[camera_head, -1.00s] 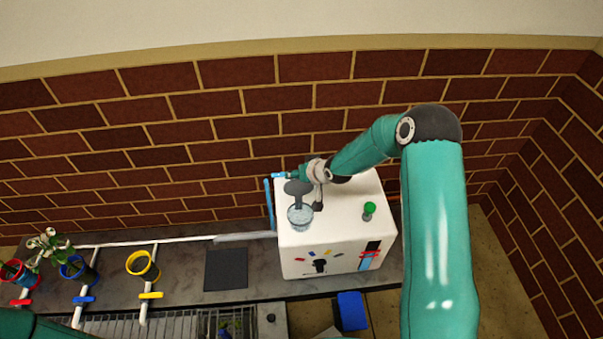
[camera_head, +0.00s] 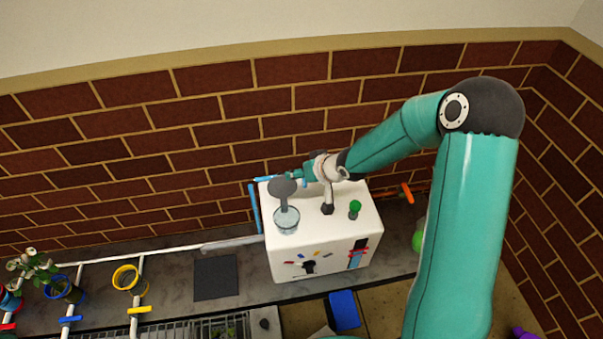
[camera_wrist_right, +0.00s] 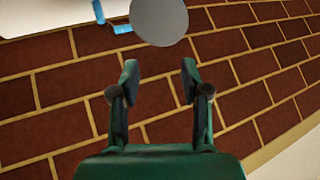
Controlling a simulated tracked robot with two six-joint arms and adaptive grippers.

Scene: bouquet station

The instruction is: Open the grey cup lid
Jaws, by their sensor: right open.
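The grey cup lid (camera_head: 282,188) is a dark round disc standing raised behind a clear cup (camera_head: 286,220), joined to it by a narrow strip. The cup sits on the left of the white box's top. My right gripper (camera_head: 298,174) is just behind and right of the lid, partly hidden by it; contact cannot be told. In the right wrist view, the right gripper (camera_wrist_right: 158,78) is open with nothing between its fingers, and the grey disc (camera_wrist_right: 159,20) lies beyond the fingertips. My left gripper is out of view.
The white box (camera_head: 315,262) carries a green knob (camera_head: 354,209) and a dark post (camera_head: 327,208). A blue pipe (camera_head: 254,208) stands at its left. A yellow ring holder (camera_head: 126,277) and a dark mat (camera_head: 215,277) lie left. The brick wall (camera_head: 180,150) is close behind.

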